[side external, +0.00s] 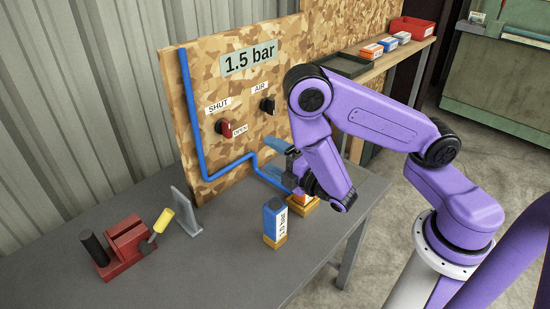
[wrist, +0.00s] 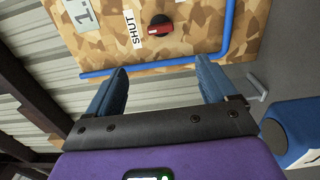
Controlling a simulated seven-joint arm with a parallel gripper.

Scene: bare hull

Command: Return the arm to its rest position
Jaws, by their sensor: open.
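My purple arm reaches in from the right over the grey table (side external: 225,270). My gripper (side external: 270,161) points left toward the wooden board and is open, its two blue fingers apart. In the wrist view my gripper (wrist: 162,75) has nothing between its fingers, with the board (wrist: 185,55) beyond them. A blue-and-white block (side external: 274,222) stands upright in a yellow base in front of my gripper. An orange-and-white block (side external: 304,199) in another yellow base is partly hidden by my wrist.
The board carries a "1.5 bar" sign (side external: 249,58), a red knob (side external: 226,128), a black knob (side external: 267,105) and a blue pipe (side external: 191,110). A red holder (side external: 126,243), a yellow-handled tool (side external: 163,221) and a grey bracket (side external: 185,211) are at left. A shelf (side external: 400,58) holds small boxes.

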